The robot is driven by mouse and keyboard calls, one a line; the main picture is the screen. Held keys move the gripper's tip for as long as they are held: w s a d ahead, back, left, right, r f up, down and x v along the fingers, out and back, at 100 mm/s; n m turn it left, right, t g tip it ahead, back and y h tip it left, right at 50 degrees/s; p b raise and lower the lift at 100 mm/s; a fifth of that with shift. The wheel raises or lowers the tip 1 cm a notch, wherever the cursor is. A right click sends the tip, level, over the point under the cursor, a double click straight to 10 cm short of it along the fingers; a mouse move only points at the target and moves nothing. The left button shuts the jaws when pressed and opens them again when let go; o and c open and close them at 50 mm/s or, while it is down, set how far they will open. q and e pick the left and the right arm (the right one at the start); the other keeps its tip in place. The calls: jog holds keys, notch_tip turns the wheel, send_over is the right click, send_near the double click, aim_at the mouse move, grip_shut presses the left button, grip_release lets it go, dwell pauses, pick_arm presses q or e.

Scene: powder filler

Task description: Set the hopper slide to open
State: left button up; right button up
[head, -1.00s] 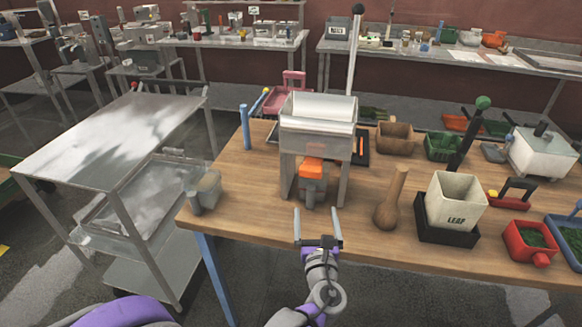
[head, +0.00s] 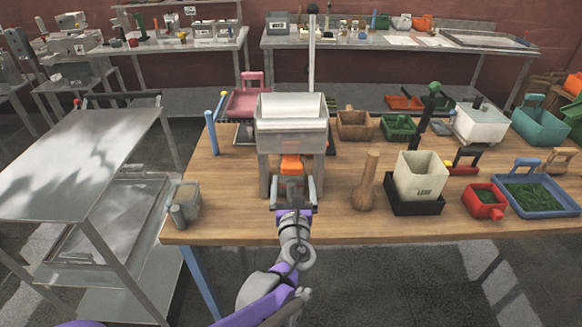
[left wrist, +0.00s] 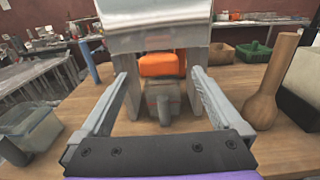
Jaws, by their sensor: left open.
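The hopper (head: 291,108), a pale metal box on two legs, stands near the front edge of the wooden table. An orange block (head: 292,165) sits under it between the legs, and shows large in the left wrist view (left wrist: 162,64). A grey rounded part (left wrist: 163,100) is below the orange block. I cannot tell which of these is the slide. My left gripper (head: 292,183) is open and empty, pointing at the hopper's underside. Its fingers are spread on either side of the orange block, short of it. My right gripper is not in view.
A wooden pestle-like tool (head: 367,182) and a white LEAF bin (head: 420,178) stand right of the hopper. A translucent container (head: 184,203) is at the table's left corner. A tall black-knobbed lever (head: 312,50) rises behind the hopper. The table front between hopper and container is clear.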

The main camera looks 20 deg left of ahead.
aim_at(292, 172)
pick_arm(q)
jog(key=x, duration=0.6)
jog(key=shift+w+a+p, duration=0.2)
jog(key=shift+w+p, duration=0.1)
jog(key=shift+p, duration=0.05)
grip_shut()
